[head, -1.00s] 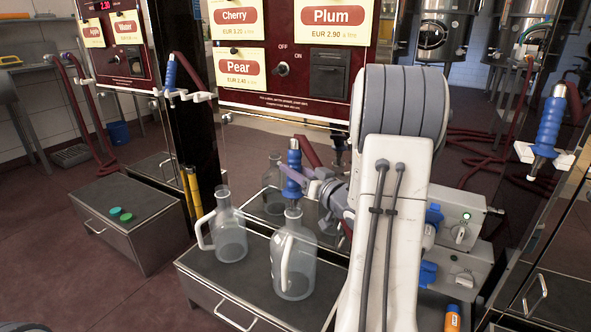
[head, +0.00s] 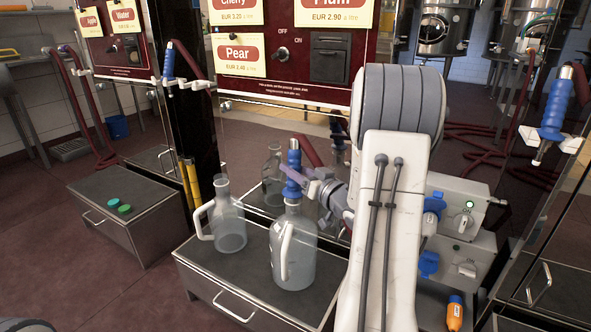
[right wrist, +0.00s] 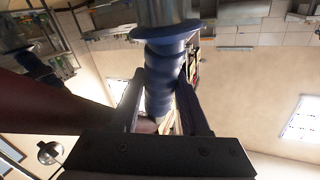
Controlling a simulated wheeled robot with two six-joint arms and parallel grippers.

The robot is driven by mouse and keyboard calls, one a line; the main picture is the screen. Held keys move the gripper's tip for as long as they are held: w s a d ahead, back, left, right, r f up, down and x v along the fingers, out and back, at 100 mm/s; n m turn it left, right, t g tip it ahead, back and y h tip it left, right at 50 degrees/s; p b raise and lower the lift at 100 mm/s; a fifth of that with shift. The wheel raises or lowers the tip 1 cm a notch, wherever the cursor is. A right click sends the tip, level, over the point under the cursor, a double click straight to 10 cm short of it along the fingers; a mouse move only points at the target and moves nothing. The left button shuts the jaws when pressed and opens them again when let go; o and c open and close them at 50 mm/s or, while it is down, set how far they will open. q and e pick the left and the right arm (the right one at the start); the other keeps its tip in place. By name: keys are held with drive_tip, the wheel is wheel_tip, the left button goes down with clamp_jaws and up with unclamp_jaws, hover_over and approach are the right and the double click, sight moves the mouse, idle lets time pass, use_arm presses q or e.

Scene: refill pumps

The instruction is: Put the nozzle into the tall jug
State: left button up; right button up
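My right gripper (head: 308,182) is shut on the blue nozzle (head: 294,158), which stands upright over the front right clear jug (head: 296,262). In the right wrist view the blue ribbed nozzle grip (right wrist: 162,82) sits between the two fingers (right wrist: 160,112). The nozzle's lower end meets this jug's mouth. Its tip is at or in the neck; I cannot tell how deep. A second clear jug (head: 228,226) with a slimmer body stands behind and to the left. I cannot be sure which jug is the tall one. My left gripper is not in view.
Both jugs stand on a dark-topped metal cabinet (head: 228,280). A shiny panel behind reflects them. Other nozzles hang at the left (head: 168,62) and right (head: 555,105). Grey boxes with blue sockets (head: 462,212) and an orange bottle (head: 454,312) are right of my arm.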

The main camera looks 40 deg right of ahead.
drive_tip(key=o, duration=0.4)
drive_tip(key=shift+c, duration=0.2)
drive_tip(key=shift+s, duration=0.15)
drive_tip(key=s+p, duration=0.3)
drive_tip(key=s, duration=0.7)
drive_tip(key=shift+s, duration=0.15)
